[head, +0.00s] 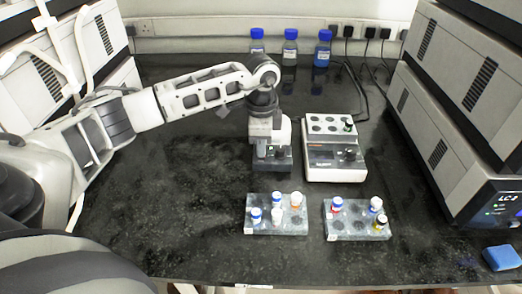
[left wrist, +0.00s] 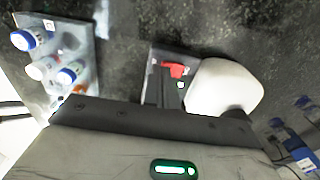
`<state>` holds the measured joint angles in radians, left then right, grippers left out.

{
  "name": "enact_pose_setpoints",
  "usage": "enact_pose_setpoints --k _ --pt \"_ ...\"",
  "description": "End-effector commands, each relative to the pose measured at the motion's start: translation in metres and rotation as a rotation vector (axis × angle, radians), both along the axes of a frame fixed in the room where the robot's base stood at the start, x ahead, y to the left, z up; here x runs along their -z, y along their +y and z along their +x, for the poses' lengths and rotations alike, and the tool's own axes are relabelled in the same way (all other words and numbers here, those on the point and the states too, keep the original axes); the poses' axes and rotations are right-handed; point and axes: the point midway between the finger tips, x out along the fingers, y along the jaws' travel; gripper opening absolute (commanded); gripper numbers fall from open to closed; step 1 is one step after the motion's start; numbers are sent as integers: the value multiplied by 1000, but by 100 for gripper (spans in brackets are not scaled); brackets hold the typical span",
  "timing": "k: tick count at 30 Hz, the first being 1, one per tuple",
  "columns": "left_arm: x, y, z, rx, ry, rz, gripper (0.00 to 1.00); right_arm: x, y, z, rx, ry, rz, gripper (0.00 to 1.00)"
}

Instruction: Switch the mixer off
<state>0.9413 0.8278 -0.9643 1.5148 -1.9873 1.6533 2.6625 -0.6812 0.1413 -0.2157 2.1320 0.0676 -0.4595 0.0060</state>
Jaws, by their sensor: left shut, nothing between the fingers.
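A small mixer (head: 280,164) with a dark front panel stands mid-bench in the head view, partly hidden by my left gripper (head: 264,148). In the left wrist view a red switch (left wrist: 174,70) sits on its dark base (left wrist: 190,56), beside a rounded white part (left wrist: 225,88). My left gripper, also in the left wrist view (left wrist: 170,88), is shut and empty, pointing down with its dark fingertips close to the red switch. I cannot tell whether they touch it. My right gripper is not in view.
A white block unit (head: 335,172) with a knob stands right of the mixer. Two tube racks (head: 290,226) (head: 355,232) stand in front. Blue-capped bottles (head: 290,50) stand at the back. Instruments (head: 450,120) flank the bench; a blue block (head: 502,258) lies front right. The bench's left is clear.

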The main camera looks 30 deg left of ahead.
Motion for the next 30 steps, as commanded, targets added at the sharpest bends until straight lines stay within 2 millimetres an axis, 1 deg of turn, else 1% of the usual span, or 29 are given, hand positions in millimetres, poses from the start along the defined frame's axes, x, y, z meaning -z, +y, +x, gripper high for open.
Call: enact_pose_setpoints --k 10,14,17,30 --pt "6 0 0 0 0 0 0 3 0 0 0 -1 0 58" --pt "3 0 0 0 -1 1 0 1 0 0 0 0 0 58" --pt "-3 0 0 0 -1 1 0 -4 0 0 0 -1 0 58" --pt "-39 0 0 0 -1 0 0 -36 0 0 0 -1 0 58"
